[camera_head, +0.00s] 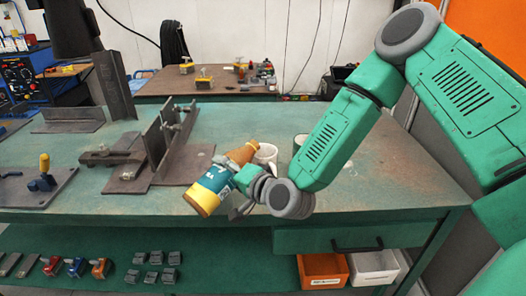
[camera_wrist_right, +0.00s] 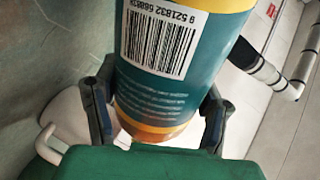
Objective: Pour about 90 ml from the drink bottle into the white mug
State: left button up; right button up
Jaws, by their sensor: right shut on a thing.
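The drink bottle (camera_head: 211,188), with a teal and yellow label and an amber neck, is held well tilted. Its base is at lower left and its neck points up and right in the picture, toward the white mug (camera_head: 266,153). My right gripper (camera_head: 240,184) is shut around the bottle; in the right wrist view its fingers lie on both sides of the bottle (camera_wrist_right: 160,95). The mug, with its handle, shows partly at lower left there (camera_wrist_right: 72,118). The bottle's mouth and any liquid stream cannot be made out. My left gripper is not in view.
A grey-white container (camera_head: 299,141) stands right of the mug, partly behind my right arm. Steel plates and angle fixtures (camera_head: 172,150) stand on the green bench (camera_head: 390,182) at left. An orange bin (camera_head: 322,270) and a white bin (camera_head: 374,268) are below. The bench's right side is clear.

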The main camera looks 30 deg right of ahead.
aim_at(241, 162)
jog(key=shift+r, duration=0.1)
jog(key=shift+w+d+r+n+h+p, duration=0.1)
jog(key=shift+d+r+n+h+p, duration=0.25)
jog(key=shift+n, duration=0.55)
jog(key=r+n, duration=0.1)
jog(key=d+n+p, duration=0.1)
jog(key=r+n+t+h+p, duration=0.1)
jog(key=shift+w+d+r+n, duration=0.3)
jog(key=shift+d, duration=0.05)
jog(key=shift+a+n+t+h, duration=0.1)
jog(key=shift+n+t+h, duration=0.3)
jog(key=shift+n, duration=0.8)
jog(key=shift+n+t+b, duration=0.3)
jog(key=shift+n+b, duration=0.2)
jog(key=shift+n, duration=0.6)
jog(key=shift+w+d+n+t+b, duration=0.15)
jog(key=shift+n+b, duration=0.1)
jog(key=shift+n, duration=0.3)
jog(key=shift+s+d+n+t+b, duration=0.1)
jog(key=shift+n+t+b, duration=0.1)
jog(key=shift+n, duration=0.35)
